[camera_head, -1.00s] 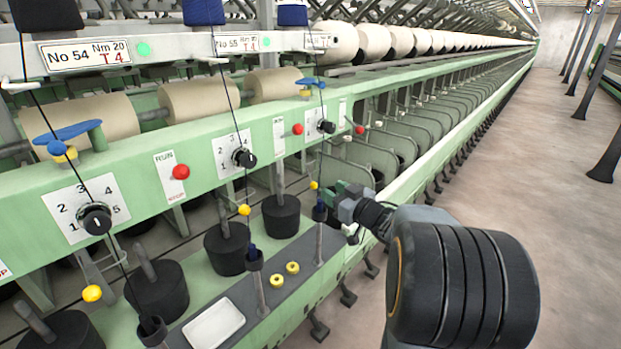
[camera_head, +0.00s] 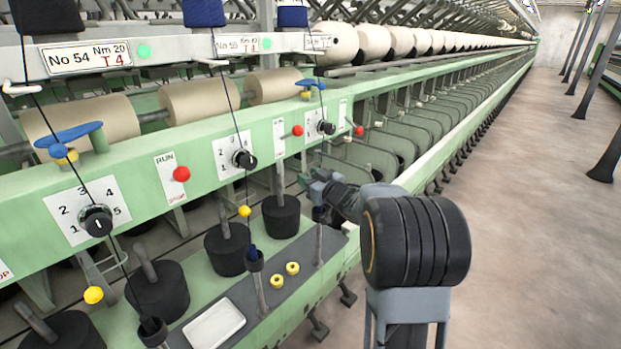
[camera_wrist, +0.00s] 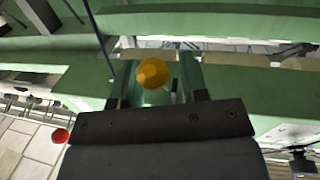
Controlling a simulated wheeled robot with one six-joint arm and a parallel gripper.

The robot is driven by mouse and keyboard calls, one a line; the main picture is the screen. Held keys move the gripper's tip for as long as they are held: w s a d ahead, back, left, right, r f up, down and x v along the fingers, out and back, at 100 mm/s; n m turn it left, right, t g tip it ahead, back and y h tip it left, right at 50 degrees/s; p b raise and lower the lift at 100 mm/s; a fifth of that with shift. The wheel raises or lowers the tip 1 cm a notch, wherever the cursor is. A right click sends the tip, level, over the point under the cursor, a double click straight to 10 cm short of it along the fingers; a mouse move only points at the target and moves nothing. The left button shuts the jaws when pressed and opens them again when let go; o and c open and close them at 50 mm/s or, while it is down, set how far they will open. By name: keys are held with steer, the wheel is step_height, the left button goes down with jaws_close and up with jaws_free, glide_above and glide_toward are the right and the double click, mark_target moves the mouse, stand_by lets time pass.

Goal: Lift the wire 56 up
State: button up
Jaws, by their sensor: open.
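The wire 56 is the third dark thread (camera_head: 322,96) from the left in the head view. It runs from a dark blue spool (camera_head: 292,14) down past a dial. Its lower end is hidden behind my gripper (camera_head: 312,179). In the wrist view, a yellow bead (camera_wrist: 152,73) shows between the two green fingers of my gripper (camera_wrist: 160,84), which is open. A dark blue wire (camera_wrist: 97,32) comes down from the top left toward the left finger. I cannot tell whether the fingers touch the bead or the wire.
The green machine rail (camera_head: 130,190) carries dials and red knobs (camera_head: 181,174). Wire 55 with its yellow bead (camera_head: 245,211) hangs to the left. Two yellow rings (camera_head: 284,274) and a white tray (camera_head: 214,325) lie on the grey shelf. The aisle (camera_head: 510,190) at right is clear.

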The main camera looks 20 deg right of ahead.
jaws_close()
steer(key=shift+f, duration=0.1)
